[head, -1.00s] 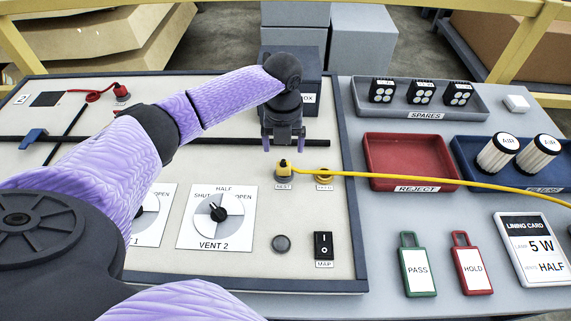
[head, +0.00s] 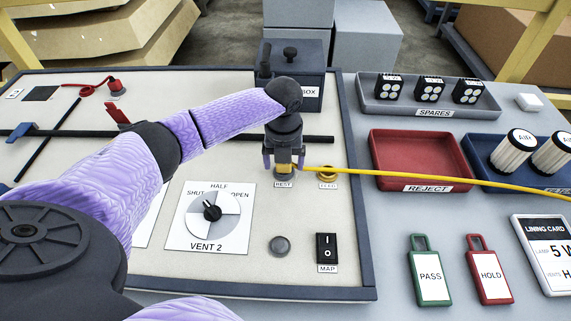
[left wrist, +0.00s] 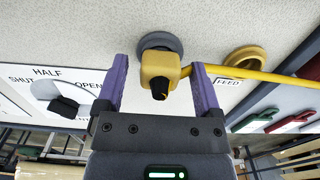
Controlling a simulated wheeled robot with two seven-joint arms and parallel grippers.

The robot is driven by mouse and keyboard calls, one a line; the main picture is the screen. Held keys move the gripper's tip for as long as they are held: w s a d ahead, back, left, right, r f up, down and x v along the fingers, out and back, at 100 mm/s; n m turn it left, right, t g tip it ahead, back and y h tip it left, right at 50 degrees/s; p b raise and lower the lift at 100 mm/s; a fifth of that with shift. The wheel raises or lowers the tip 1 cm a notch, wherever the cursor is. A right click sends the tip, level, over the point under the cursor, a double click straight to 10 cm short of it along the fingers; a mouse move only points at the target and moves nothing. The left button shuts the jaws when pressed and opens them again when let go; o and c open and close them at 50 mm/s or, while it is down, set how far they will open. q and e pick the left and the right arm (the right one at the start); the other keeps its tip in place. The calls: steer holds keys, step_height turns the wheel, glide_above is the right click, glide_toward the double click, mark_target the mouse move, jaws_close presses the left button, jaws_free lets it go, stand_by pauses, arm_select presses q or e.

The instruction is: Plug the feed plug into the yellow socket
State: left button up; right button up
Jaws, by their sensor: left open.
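The yellow feed plug (left wrist: 160,70) sits in the grey round rest (left wrist: 160,42) on the panel, in the left wrist view. In the head view the plug (head: 285,170) is partly hidden by my left gripper. My left gripper (head: 284,160) is open, with its fingers on either side of the plug; in the left wrist view its purple fingers (left wrist: 160,85) straddle the plug with gaps. The yellow socket (head: 327,173), labelled FEED, is just right of the rest; it also shows in the left wrist view (left wrist: 246,58). My right gripper is not in view.
A yellow cable (head: 430,180) runs from the plug to the right, past the socket and over the red reject tray (head: 412,160). A dark box (head: 310,75) stands behind. The VENT 2 dial (head: 212,212), a round button (head: 279,246) and the MAP switch (head: 326,247) are nearer.

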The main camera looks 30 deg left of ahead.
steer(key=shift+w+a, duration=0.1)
arm_select(q)
steer(key=shift+p, duration=0.3)
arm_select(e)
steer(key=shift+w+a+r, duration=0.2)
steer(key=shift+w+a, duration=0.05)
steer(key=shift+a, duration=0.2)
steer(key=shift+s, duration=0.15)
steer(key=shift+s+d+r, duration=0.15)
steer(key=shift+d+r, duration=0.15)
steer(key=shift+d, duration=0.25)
arm_select(q)
steer(key=shift+c, duration=0.3)
